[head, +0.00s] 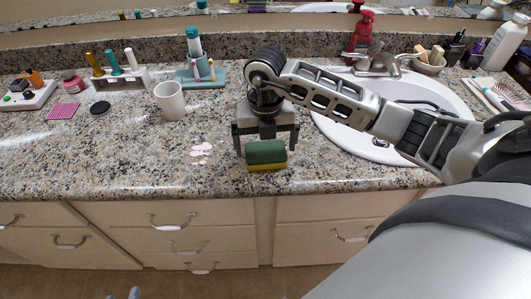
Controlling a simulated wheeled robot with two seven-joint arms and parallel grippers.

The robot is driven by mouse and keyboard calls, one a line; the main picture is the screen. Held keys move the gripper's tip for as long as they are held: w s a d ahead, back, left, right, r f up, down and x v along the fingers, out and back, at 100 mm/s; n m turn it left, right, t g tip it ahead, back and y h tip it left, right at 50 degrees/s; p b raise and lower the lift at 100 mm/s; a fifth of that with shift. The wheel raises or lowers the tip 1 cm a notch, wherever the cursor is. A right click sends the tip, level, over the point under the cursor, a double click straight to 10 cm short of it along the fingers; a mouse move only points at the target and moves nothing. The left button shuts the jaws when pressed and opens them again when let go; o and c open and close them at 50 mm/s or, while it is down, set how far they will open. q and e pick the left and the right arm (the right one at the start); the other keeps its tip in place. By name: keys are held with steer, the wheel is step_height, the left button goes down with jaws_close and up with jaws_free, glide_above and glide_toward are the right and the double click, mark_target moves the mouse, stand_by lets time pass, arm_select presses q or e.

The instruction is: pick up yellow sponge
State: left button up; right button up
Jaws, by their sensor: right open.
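The yellow sponge (267,166) shows as a yellow lower layer under a thick green top. It lies on the granite counter (130,172), close to the front edge. My right gripper (266,148) points down just above and behind the sponge. Its two fingers are spread apart, one toward each end of the sponge, and nothing is gripped. Whether the fingers touch the sponge cannot be told.
A sink (345,125) with a faucet (377,64) lies to the right, partly behind my arm. Bottles and small items line the back. The front left counter is clear.

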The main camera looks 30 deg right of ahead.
steer(key=shift+f, duration=0.85)
steer(key=c, duration=0.8)
steer(key=shift+r, duration=0.15)
